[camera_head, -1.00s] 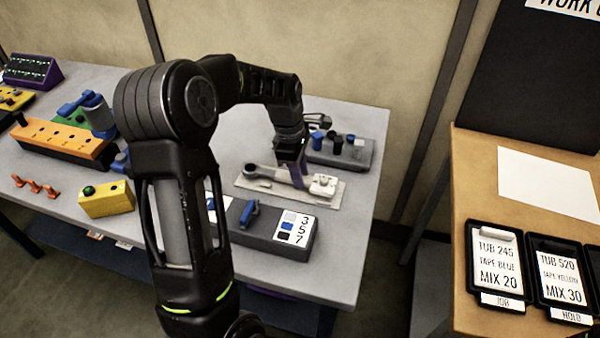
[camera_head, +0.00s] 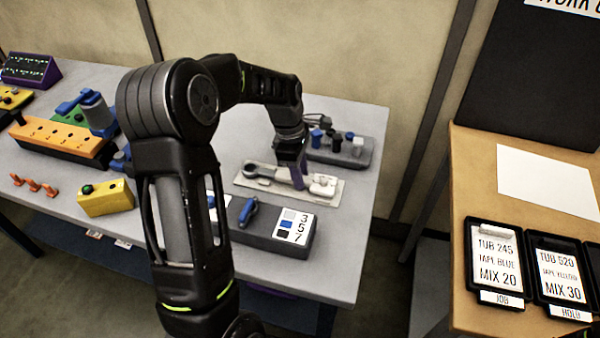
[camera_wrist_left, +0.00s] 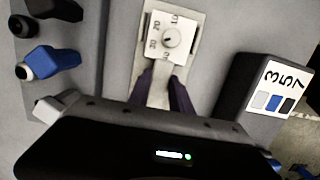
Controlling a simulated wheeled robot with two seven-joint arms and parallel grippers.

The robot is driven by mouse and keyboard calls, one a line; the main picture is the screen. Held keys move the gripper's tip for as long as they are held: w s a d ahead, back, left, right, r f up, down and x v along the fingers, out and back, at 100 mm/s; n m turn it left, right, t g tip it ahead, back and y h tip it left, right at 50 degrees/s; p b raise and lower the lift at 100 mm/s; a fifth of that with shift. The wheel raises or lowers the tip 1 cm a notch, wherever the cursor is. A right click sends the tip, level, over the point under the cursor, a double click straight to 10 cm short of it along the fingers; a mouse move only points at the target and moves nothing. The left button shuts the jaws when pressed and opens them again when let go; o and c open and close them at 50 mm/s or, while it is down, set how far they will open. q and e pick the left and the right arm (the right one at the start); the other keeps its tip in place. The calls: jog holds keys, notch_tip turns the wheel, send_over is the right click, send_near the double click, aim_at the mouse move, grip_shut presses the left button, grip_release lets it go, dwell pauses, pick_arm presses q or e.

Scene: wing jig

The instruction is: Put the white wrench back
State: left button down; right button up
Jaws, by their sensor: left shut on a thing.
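The white wrench (camera_head: 267,173) lies along a pale flat tray (camera_head: 243,184) on the grey table, with a ring at its left end and a white dial block (camera_head: 322,186) at its right end. In the left wrist view the dial block (camera_wrist_left: 171,38) shows numbers and a round knob. My left gripper (camera_head: 299,184) points down over the wrench, its purple fingers shut on the pale handle (camera_wrist_left: 160,88) just below the dial. The ring end is hidden in the wrist view. Whether the wrench fully touches the tray is not clear. My right gripper is not in view.
A grey rack (camera_head: 340,155) with blue, black and white pegs stands behind the tray. A dark box (camera_head: 262,238) with a blue lever and a "3 5 7" label stands in front. An orange block (camera_head: 60,142) and a yellow box (camera_head: 105,199) are on the left.

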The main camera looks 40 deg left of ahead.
pick_arm(q)
jog(key=shift+f, duration=0.25)
jog(key=c, duration=1.1)
grip_release()
jog(key=r, duration=0.5)
jog(key=a+r+b, duration=0.1)
jog(key=r, duration=0.1)
jog(key=shift+s+r, duration=0.2)
jog(key=shift+r, duration=0.2)
jog(key=shift+f, duration=0.1)
